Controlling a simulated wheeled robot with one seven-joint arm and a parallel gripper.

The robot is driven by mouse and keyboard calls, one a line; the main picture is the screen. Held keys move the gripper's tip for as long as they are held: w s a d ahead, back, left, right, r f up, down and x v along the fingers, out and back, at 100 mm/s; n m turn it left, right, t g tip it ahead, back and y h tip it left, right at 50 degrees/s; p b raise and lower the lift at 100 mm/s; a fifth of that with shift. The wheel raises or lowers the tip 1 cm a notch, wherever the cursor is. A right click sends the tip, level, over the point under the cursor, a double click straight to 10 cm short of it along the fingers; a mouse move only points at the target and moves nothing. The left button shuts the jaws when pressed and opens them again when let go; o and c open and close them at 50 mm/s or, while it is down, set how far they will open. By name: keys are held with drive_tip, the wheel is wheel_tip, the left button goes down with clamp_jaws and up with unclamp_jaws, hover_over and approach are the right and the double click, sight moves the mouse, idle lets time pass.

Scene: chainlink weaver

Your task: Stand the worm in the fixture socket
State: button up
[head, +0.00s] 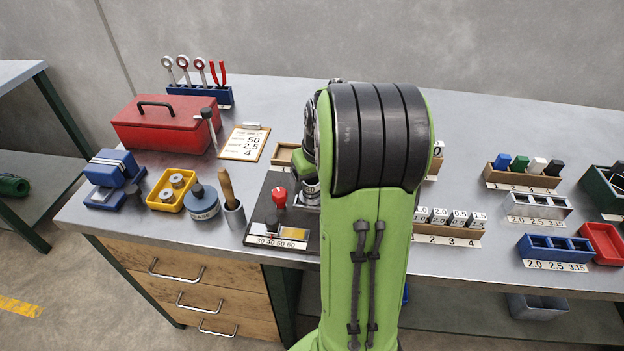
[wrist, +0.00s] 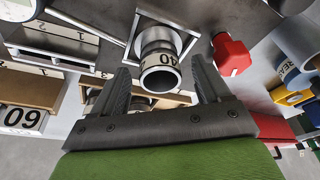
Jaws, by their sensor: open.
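My gripper (wrist: 160,65) is open, with one finger on each side of the cylinder and visible gaps between. In the head view, my green arm hides the gripper and most of this spot. Part of the silver and dark piece (head: 311,188) shows at the arm's left edge, on the fixture board (head: 259,215).
The board carries a red knob (head: 279,196) and a 30–60 scale (head: 277,241). Labelled racks (head: 522,174) stand on the right.

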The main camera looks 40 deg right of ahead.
drive_tip(key=p+v, duration=0.4)
drive_tip(key=v, duration=1.1)
drive_tip(key=shift+f, duration=0.1)
drive_tip(key=s+a+r+n+t+p, duration=0.1)
drive_tip(key=s+a, duration=0.3)
drive_tip(key=a, duration=0.3)
drive_tip(key=s+a+r+n+t+p, duration=0.1)
drive_tip(key=s+a+p, duration=0.1)
drive_tip(key=a, duration=0.5)
drive_tip(key=s+a+r+n+y+p, duration=0.1)
drive_tip(key=s+a+r+p, duration=0.1)
drive_tip(key=s+a, duration=0.3)
drive_tip(key=a, duration=0.3)
drive_tip(key=shift+s+n+t, duration=0.35)
drive_tip(key=shift+n+t, duration=0.05)
drive_tip(key=shift+d+r, duration=0.1)
drive_tip(key=shift+r, duration=0.05)
